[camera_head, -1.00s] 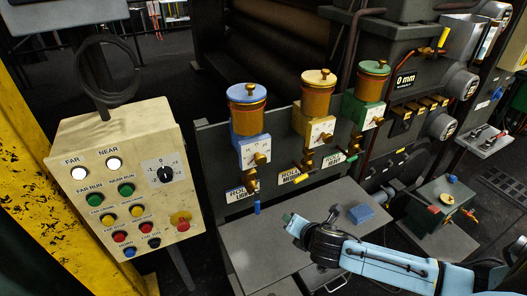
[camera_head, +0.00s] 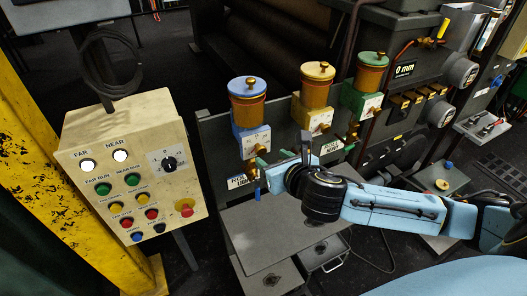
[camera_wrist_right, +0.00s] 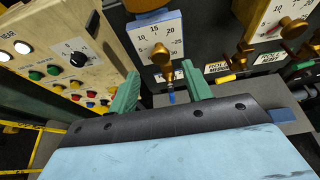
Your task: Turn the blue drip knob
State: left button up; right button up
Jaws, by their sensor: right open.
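The blue drip oiler (camera_head: 247,84) is a brass cup with a blue cap above a blue-edged dial plate. My right gripper (camera_head: 283,155) is open in front of this dial. In the wrist view its green fingers (camera_wrist_right: 158,75) point at the dial, one on each side of the knob's line, and nothing is held. Whether a finger touches the knob cannot be told. My left gripper is out of view.
A yellow oiler (camera_head: 317,80) and a green oiler (camera_head: 372,70) stand to the right in the same row. A control box (camera_head: 130,165) with coloured buttons is at left. A grey table (camera_head: 258,238) lies below. A brass tap with a blue handle (camera_wrist_right: 171,98) hangs below the blue dial.

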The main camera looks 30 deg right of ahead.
aim_at(262, 151)
jog(key=x, duration=0.6)
jog(key=shift+w+f, duration=0.1)
jog(key=shift+w, duration=0.05)
jog(key=c, duration=0.9)
jog(key=shift+c, duration=0.2)
